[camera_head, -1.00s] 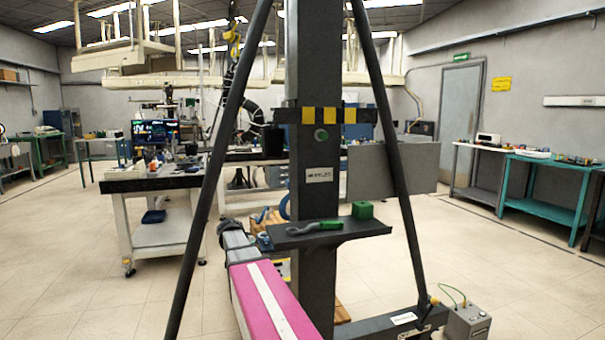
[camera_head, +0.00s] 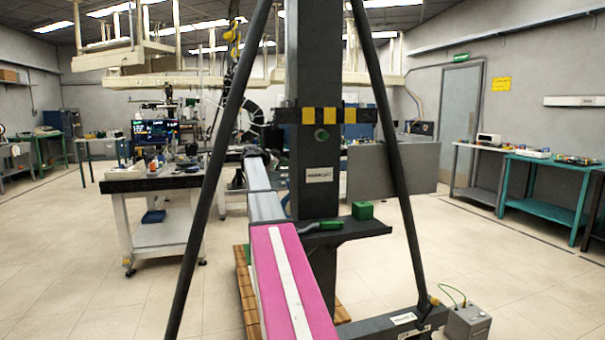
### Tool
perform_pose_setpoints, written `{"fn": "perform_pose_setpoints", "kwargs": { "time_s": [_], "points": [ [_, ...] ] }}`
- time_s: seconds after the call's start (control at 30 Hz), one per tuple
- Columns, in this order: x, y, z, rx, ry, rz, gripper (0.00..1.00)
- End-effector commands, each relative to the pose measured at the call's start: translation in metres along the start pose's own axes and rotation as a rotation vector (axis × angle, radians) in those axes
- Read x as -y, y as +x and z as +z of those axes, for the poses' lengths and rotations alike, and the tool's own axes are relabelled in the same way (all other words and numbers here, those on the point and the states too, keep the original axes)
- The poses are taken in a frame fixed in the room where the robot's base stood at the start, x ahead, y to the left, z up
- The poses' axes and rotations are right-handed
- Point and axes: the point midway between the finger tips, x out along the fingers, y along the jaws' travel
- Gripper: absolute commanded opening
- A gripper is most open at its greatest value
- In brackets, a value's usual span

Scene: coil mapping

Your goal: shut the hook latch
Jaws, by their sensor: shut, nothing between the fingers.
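A yellow hook (camera_head: 232,38) hangs at the upper left, partly behind the slanted dark strut. It is small, and I cannot make out its latch or whether that is open or shut. My arm reaches up from the bottom as a pink and white link, then a grey link, ending in a dark joint left of the column.
A thick dark column (camera_head: 318,200) and two slanted struts stand in front of me. A small shelf (camera_head: 345,234) on the column holds a green block (camera_head: 362,210) and a green-handled tool (camera_head: 331,226).

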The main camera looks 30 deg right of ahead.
Motion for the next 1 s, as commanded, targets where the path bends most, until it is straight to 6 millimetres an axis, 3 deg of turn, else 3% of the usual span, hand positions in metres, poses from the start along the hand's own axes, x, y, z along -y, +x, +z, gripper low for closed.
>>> {"fn": "perform_pose_setpoints", "kwargs": {
  "time_s": [0.27, 0.73, 1.0],
  "points": [
    [0.000, 0.019, 0.001, 0.000, -0.002, 0.001, 0.00],
    [0.001, 0.104, 0.002, 0.002, -0.002, 0.002, 0.00],
    [0.000, 0.125, 0.025, 0.002, -0.004, -0.001, 0.00]
  ]
}}
